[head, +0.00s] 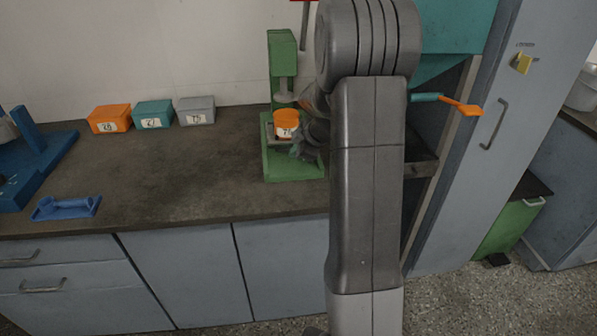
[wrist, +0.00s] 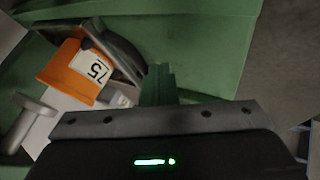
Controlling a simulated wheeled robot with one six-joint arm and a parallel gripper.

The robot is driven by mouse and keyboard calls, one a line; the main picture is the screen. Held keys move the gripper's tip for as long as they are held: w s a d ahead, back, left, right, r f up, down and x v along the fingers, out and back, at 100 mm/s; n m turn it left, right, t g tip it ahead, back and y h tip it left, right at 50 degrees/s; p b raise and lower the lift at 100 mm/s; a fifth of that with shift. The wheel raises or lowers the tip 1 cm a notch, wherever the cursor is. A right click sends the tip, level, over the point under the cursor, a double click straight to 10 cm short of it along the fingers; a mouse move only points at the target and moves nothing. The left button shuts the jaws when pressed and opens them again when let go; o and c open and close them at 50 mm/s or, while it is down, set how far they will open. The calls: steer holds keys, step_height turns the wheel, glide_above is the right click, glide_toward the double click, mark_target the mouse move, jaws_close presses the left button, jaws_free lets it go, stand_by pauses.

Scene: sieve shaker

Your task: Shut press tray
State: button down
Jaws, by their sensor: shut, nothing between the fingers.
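The green press (head: 283,55) stands on the bench, its plunger above an orange pot (head: 287,118) with a white label. The pot also shows in the wrist view (wrist: 72,68), its label reading 75. The pot stands over the press's green base (head: 290,170). The press tray cannot be told apart clearly from the base and the dark parts around the pot. My gripper (head: 300,147) is shut and empty, close to the front of the press beside the pot. My arm hides the right side of the press. Contact with the tray cannot be told.
Orange (head: 110,119), teal (head: 153,114) and grey (head: 195,110) boxes stand along the wall. A blue holder (head: 66,208) and a blue device (head: 35,150) are at left. A teal hopper (head: 455,40) with an orange-tipped lever (head: 460,104) is right. The bench middle is clear.

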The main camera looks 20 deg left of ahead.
mark_target(289, 142)
steer(key=w+a, duration=0.1)
steer(key=w+b, duration=0.1)
steer(key=w, duration=0.1)
steer(key=w+a, duration=0.1)
steer(key=shift+w+a, duration=0.15)
steer(key=shift+a, duration=0.15)
steer(key=shift+w+a+r+b, duration=0.1)
steer(key=shift+w+a+b, duration=0.05)
steer(key=shift+w+b, duration=0.15)
steer(key=shift+r, duration=0.1)
steer(key=shift+d+r, duration=0.2)
steer(key=shift+r, duration=0.2)
steer(key=v, duration=1.3)
steer(key=shift+s+f, duration=0.2)
steer(key=shift+f, duration=0.1)
steer(key=x, duration=1.2)
steer(key=shift+w+a+f, duration=0.2)
steer(key=shift+a+f, duration=0.05)
